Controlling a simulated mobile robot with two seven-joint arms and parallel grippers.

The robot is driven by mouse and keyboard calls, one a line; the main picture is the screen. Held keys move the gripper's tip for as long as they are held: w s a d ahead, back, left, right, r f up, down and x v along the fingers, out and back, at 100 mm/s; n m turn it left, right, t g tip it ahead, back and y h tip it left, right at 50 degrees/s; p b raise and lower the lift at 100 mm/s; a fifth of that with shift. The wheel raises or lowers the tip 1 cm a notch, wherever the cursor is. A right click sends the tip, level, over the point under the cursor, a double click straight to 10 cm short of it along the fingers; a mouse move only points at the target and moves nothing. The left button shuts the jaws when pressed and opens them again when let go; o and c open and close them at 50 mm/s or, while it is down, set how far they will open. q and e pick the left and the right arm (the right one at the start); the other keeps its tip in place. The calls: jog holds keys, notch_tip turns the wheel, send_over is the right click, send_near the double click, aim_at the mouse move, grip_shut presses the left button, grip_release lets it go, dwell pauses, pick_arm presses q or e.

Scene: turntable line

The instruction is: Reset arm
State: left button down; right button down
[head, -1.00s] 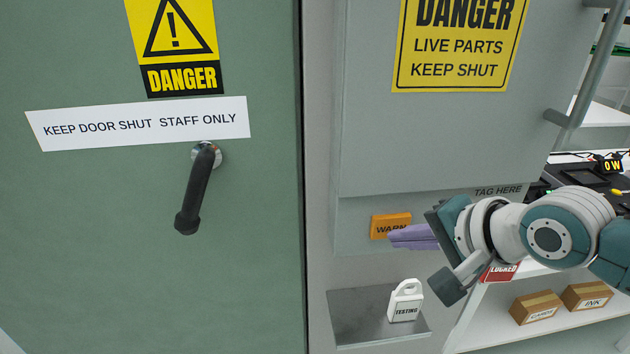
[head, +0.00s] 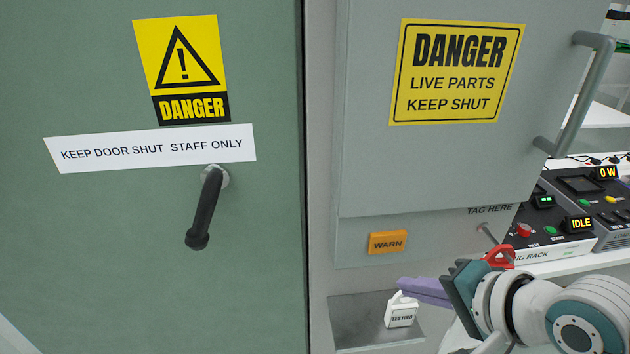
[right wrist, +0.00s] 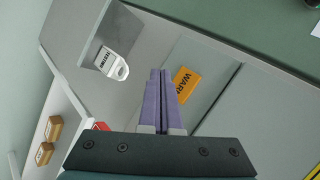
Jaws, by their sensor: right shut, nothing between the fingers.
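My right gripper (head: 424,290) is at the lower right of the head view, its purple fingers pointing left. It is shut and empty, and the right wrist view shows its fingers (right wrist: 157,100) pressed together. In the head view it is in front of the grey cabinet, below the orange WARN label (head: 388,242), and partly covers a white TESTING tag (head: 402,310) on a small grey shelf (head: 357,318). The tag also shows in the right wrist view (right wrist: 112,63), apart from the fingers. My left gripper is out of view.
A green door (head: 100,240) with a dark handle (head: 205,208) fills the left. The grey cabinet door (head: 365,150) has a danger sign and a bar handle (head: 578,100). A red object (head: 499,256) hangs near TAG HERE. Control boxes (head: 565,220) stand at right.

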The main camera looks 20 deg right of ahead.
jog(key=shift+s, duration=0.1)
dwell(0.3)
jog(key=s+a+r+n+g, duration=0.2)
jog(key=s+a+n+g, duration=0.1)
jog(key=s+a+n, duration=0.4)
jog(key=s+r+n+g+h, duration=0.2)
jog(key=s+r+n+g, duration=0.1)
jog(key=s+r+n, duration=0.55)
jog(key=w+p+v, duration=0.2)
jog(key=p+v, duration=1)
jog(key=p, duration=0.1)
jog(key=w+r+p+v, duration=0.1)
jog(key=w+p+v, duration=0.2)
jog(key=p+v, duration=0.8)
jog(key=shift+d+r+p, duration=0.6)
jog(key=shift+r+p, duration=0.1)
jog(key=shift+p, duration=0.35)
